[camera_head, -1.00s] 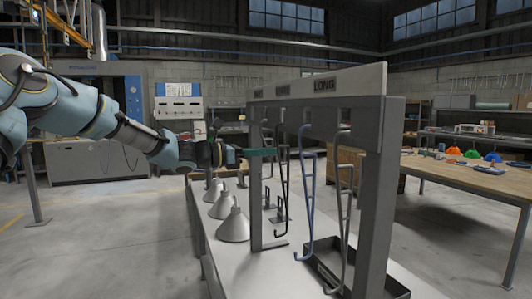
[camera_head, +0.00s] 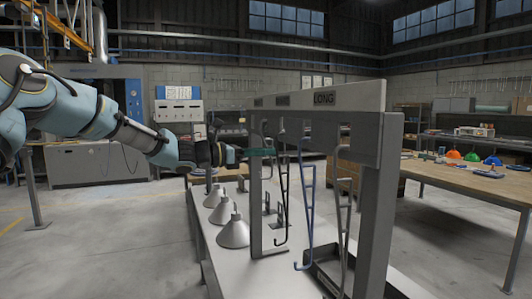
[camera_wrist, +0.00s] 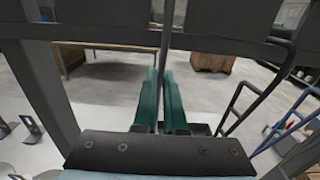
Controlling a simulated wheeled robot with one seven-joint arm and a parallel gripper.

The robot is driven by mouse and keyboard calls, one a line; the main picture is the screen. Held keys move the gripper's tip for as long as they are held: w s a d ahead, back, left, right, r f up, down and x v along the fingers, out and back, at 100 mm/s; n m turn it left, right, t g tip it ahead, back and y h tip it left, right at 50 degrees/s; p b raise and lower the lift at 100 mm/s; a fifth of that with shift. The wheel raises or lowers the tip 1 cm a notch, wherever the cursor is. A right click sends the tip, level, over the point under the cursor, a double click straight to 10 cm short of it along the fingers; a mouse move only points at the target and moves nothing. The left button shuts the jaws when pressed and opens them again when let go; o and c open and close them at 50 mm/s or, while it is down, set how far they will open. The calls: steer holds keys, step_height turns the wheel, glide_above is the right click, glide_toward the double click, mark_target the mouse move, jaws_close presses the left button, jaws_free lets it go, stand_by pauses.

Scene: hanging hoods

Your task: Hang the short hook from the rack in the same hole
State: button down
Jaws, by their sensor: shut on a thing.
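The grey rack (camera_head: 377,190) stands on a long bench, with a label reading LONG on its top bar. My gripper (camera_head: 262,152) is at the rack's left post, with its green fingers level with the upper part of the hanging hooks. In the wrist view the fingers (camera_wrist: 163,105) are closed on a thin grey rod, the short hook (camera_wrist: 166,42), which runs upright between them. Its lower end is hidden, and in the head view I cannot make it out clearly near the post. A dark hook (camera_head: 287,195), a blue hook (camera_head: 313,190) and a grey hook (camera_head: 337,235) hang to the right.
Grey cone-shaped hoods (camera_head: 233,231) stand on the bench left of the rack. A dark tray (camera_head: 323,252) lies under the hooks. A wooden table (camera_head: 450,176) with coloured items stands at right. The floor at left is clear.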

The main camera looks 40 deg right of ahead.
steer(key=shift+a, duration=0.1)
steer(key=shift+v, duration=1.75)
steer(key=shift+w, duration=0.1)
steer(key=p+v, duration=0.2)
steer(key=v, duration=0.8)
steer(key=shift+r+p, duration=0.25)
steer(key=shift+p, duration=0.15)
stand_by(0.4)
